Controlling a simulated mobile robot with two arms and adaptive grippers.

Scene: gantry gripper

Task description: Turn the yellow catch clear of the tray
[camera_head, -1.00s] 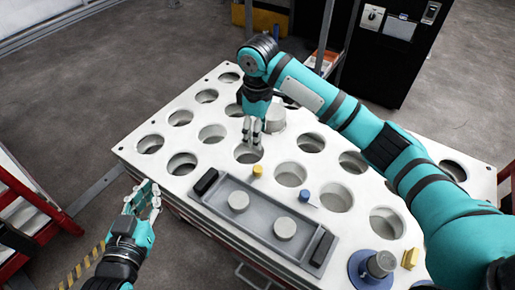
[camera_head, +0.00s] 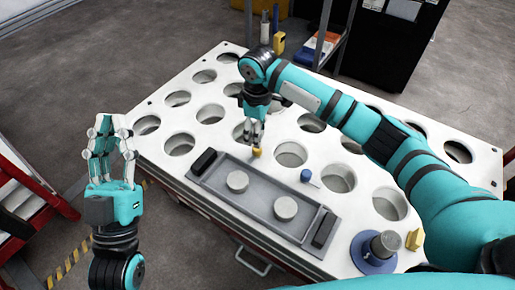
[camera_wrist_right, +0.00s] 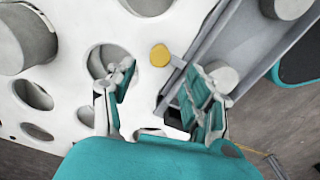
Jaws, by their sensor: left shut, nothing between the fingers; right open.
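The small yellow catch (camera_head: 256,152) is at the far long edge of the grey tray (camera_head: 262,219), left of the tray's middle. My right gripper (camera_head: 254,140) points down right above the catch, open. In the right wrist view, the catch (camera_wrist_right: 160,55) shows between and just beyond the open fingers (camera_wrist_right: 158,80), beside the tray wall (camera_wrist_right: 215,32). I cannot tell whether a finger touches it. A small blue catch (camera_head: 306,176) sits further right along the same edge. My left gripper (camera_head: 112,132) is shut and empty, left of the table.
The white table top (camera_head: 160,120) has rows of round holes. The tray holds two grey discs, with a black block at each end. A blue flange (camera_head: 365,262) with a grey cylinder and a yellow block (camera_head: 414,240) stand at the near right. A red frame is at far left.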

